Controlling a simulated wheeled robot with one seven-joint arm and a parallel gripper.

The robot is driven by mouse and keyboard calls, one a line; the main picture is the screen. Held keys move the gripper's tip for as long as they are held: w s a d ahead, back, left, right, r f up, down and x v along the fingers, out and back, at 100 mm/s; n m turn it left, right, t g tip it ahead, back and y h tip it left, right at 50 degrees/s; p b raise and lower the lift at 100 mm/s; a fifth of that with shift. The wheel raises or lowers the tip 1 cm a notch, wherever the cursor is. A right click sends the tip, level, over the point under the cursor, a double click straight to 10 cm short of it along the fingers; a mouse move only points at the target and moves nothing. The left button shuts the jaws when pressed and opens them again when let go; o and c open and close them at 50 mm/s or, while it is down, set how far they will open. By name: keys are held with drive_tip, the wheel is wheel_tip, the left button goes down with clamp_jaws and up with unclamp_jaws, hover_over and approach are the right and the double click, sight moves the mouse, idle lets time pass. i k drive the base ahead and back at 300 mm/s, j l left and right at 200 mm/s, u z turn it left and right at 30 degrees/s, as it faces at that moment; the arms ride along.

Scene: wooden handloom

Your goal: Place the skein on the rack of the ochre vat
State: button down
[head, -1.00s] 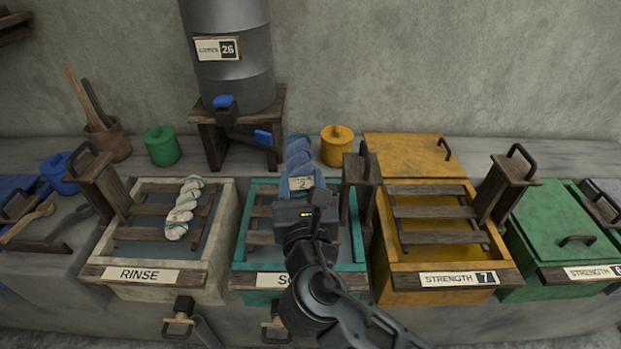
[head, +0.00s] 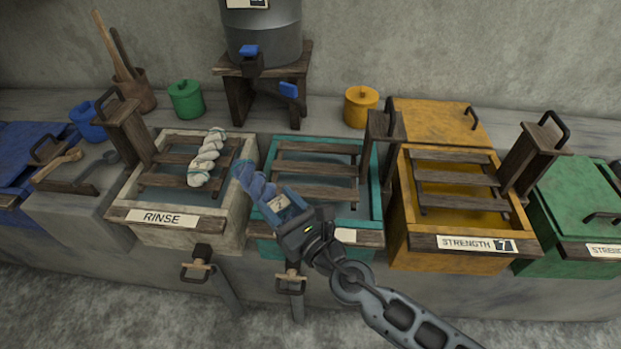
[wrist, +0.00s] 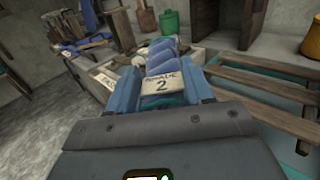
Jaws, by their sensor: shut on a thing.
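My gripper (head: 290,212) is shut on a twisted blue skein (head: 252,181) with a tag. In the wrist view the skein (wrist: 165,60) lies between the jaws, and its tag (wrist: 165,85) shows a 2. The skein is held above the left front of the teal vat, near the rinse vat. The ochre vat (head: 402,225) stands to the right, marked STRENGTH 7. Its slatted rack (head: 450,177) is bare, over ochre liquid. The ochre lid (head: 433,117) lies behind it.
The teal vat (head: 376,205) has an empty slatted rack (head: 315,169). A white skein (head: 207,160) lies on the rinse vat's rack. Wooden posts with handles (head: 382,140) (head: 535,155) flank the ochre vat. A closed green vat (head: 575,200) is at right.

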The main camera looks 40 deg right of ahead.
sight(436, 176)
drive_tip(key=k+l+z, duration=0.15)
drive_tip(key=k+l, duration=0.45)
drive_tip(key=l+z, duration=0.15)
drive_tip(key=l, duration=0.6)
